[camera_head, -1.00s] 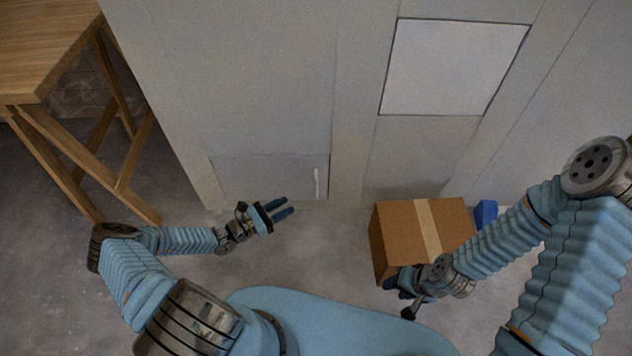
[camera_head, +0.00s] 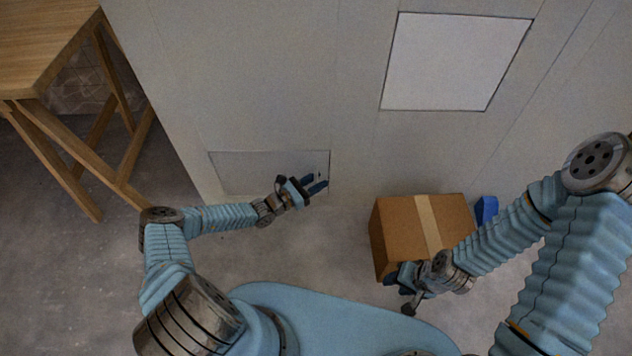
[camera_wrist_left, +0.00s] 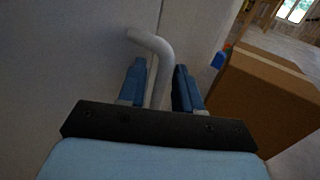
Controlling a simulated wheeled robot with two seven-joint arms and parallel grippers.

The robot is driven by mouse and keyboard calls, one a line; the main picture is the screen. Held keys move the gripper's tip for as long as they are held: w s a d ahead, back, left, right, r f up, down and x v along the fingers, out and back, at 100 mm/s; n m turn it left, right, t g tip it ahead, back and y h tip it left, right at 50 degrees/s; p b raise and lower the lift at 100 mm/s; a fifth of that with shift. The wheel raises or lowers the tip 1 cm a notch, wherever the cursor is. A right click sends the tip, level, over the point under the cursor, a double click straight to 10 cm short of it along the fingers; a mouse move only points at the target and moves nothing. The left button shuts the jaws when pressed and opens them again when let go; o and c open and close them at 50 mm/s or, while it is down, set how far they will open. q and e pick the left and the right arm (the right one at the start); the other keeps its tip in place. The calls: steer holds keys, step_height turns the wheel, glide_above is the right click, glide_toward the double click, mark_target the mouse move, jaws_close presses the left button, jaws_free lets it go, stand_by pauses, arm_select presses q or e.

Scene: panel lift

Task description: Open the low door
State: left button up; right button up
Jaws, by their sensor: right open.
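The low door (camera_head: 245,172) is a pale panel near the floor in the grey wall, and it looks closed. Its light bar handle (camera_wrist_left: 150,44) stands at the door's right side. In the left wrist view the handle runs down between the two blue fingers of my left gripper (camera_wrist_left: 163,88). The fingers are apart, with gaps showing beside the handle. In the head view my left gripper (camera_head: 315,184) is at the door's right edge and hides most of the handle. My right gripper (camera_head: 398,283) is beside the cardboard box, its fingers partly hidden.
A cardboard box (camera_head: 396,228) stands on the floor right of the door, with a blue object (camera_head: 486,210) behind it. A wooden table (camera_head: 45,50) is at the left. A white panel (camera_head: 455,60) is higher in the wall. Floor before the low door is clear.

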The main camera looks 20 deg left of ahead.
arm_select(q)
jaws_close()
steer(key=shift+s, duration=0.1)
